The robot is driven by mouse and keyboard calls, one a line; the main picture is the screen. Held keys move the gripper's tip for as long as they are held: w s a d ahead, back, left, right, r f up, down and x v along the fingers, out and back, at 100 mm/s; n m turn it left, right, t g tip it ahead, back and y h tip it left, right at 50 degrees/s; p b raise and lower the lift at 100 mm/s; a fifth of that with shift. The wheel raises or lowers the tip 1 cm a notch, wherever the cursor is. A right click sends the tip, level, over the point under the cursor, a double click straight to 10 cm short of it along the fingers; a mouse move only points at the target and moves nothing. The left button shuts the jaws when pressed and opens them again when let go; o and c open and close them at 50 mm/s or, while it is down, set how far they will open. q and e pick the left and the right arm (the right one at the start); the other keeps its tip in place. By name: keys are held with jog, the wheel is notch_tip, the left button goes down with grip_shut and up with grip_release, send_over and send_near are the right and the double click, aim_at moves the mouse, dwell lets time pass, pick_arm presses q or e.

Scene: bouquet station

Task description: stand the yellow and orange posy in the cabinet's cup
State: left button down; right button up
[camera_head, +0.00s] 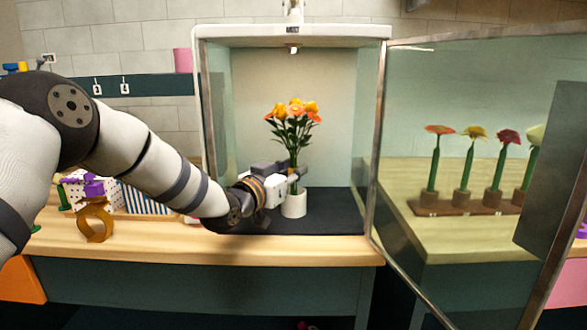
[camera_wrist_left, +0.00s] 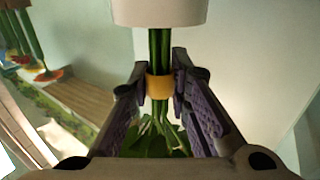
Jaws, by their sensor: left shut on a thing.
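The yellow and orange posy (camera_head: 293,120) stands upright inside the open cabinet (camera_head: 290,31). My left gripper (camera_head: 293,175) is shut around its stems, just above the white cup (camera_head: 293,206). In the left wrist view, the picture is upside down. My left gripper's fingers (camera_wrist_left: 161,90) close on the stems (camera_wrist_left: 159,50) at a yellow band (camera_wrist_left: 160,87). The stems run to the rim of the cup (camera_wrist_left: 160,12), which hides their lower ends; they appear to be inside it. My right gripper is out of view.
The cabinet's glass door (camera_head: 470,110) is swung open to the right. Several single flowers in a wooden rack (camera_head: 470,208) show through it. A brown ring-shaped stand (camera_head: 95,222) and a striped item (camera_head: 145,200) are on the counter at left. The dark cabinet floor (camera_head: 335,212) is clear right of the cup.

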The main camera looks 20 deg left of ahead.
pick_arm(q)
jog(key=c, duration=0.9)
grip_release()
jog(key=shift+o, duration=0.2)
jog(key=shift+s+a+r+p, duration=0.2)
jog(key=shift+s+p, duration=0.2)
jog(key=shift+s, duration=0.35)
jog(key=shift+s+a+r+p, duration=0.2)
jog(key=shift+s+p, duration=0.2)
jog(key=shift+s, duration=0.35)
jog(key=shift+s+a+f, duration=0.1)
jog(key=shift+s+f, duration=0.05)
jog(key=shift+s, duration=0.15)
jog(key=shift+v, duration=1.15)
jog(key=shift+f+v, duration=0.15)
jog(key=shift+v, duration=0.6)
jog(key=shift+f+v, duration=0.15)
jog(key=shift+v, duration=0.6)
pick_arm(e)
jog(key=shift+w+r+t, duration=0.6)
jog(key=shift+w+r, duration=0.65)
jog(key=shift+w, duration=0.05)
